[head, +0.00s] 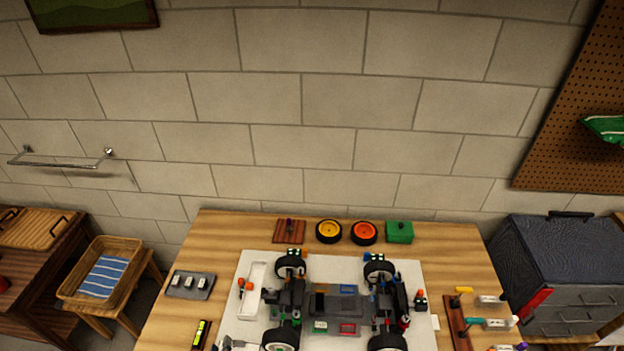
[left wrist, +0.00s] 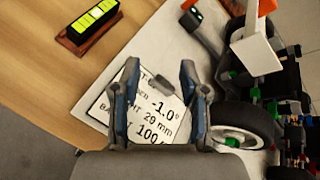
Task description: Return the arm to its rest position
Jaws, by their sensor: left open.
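My left gripper (left wrist: 158,88) shows in the left wrist view with its two fingers spread apart and nothing between them. Behind the fingers is a white card (left wrist: 150,115) with printed figures, partly covered by them. The RC car (head: 335,305) stands on a white mat (head: 425,335) in the head view. A car wheel (left wrist: 243,124) is close to the right finger in the left wrist view; I cannot tell the gap. My right gripper is not in view.
A wooden table (head: 225,235) carries the mat. A yellow wheel (head: 329,231), an orange wheel (head: 364,232) and a green box (head: 399,232) line its far edge. A yellow-and-black block (left wrist: 93,20) lies left of the mat. A tool rack (head: 458,325) is on the right.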

